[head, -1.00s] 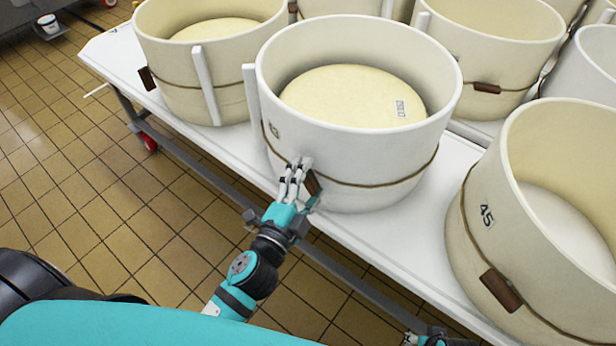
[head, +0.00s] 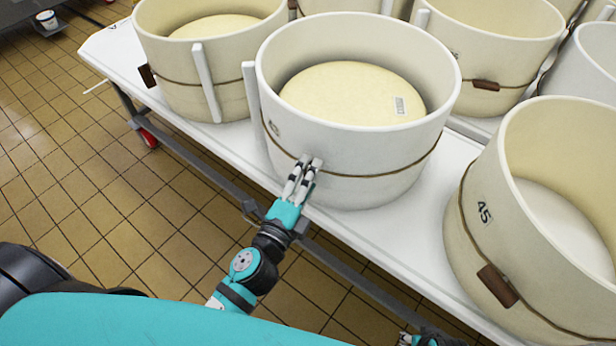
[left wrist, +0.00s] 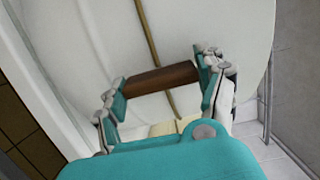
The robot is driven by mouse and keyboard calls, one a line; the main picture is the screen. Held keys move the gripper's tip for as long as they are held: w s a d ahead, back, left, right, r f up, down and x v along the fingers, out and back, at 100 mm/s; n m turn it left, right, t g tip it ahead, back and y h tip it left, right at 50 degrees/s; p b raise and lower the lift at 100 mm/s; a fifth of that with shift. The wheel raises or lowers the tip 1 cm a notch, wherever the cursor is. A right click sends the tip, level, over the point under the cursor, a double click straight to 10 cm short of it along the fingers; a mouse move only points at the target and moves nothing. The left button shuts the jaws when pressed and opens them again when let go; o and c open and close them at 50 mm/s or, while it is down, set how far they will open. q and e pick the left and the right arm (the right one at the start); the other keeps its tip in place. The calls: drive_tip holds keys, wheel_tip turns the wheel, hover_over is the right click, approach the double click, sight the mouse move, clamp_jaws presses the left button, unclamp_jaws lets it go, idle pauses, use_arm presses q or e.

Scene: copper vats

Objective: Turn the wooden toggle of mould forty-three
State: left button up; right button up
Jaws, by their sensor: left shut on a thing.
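The mould with my left gripper at its front (head: 395,160) is a tall cream hoop with a cord around it and a pale cheese inside. My left gripper (head: 307,168) is at the mould's front wall, at cord height. In the left wrist view the dark brown wooden toggle (left wrist: 160,79) lies between the two fingers, which are shut on it, with the cord running behind it. In the head view the fingers hide the toggle. My right gripper (head: 430,340) only partly shows at the bottom edge.
Mould 45 (head: 470,235) stands to the right, with its own brown toggle (head: 498,286). Another mould (head: 170,85) stands at the left, and several more are behind. The white table (head: 375,235) has a bare front strip. Tiled floor is open at left.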

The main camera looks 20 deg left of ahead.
use_arm(q)
drive_tip(key=shift+f, duration=0.1)
drive_tip(key=o, duration=1.1)
drive_tip(key=shift+o, duration=0.2)
drive_tip(key=shift+s, duration=0.15)
drive_tip(key=s+a, duration=0.1)
drive_tip(key=s, duration=0.6)
drive_tip(key=shift+s, duration=0.1)
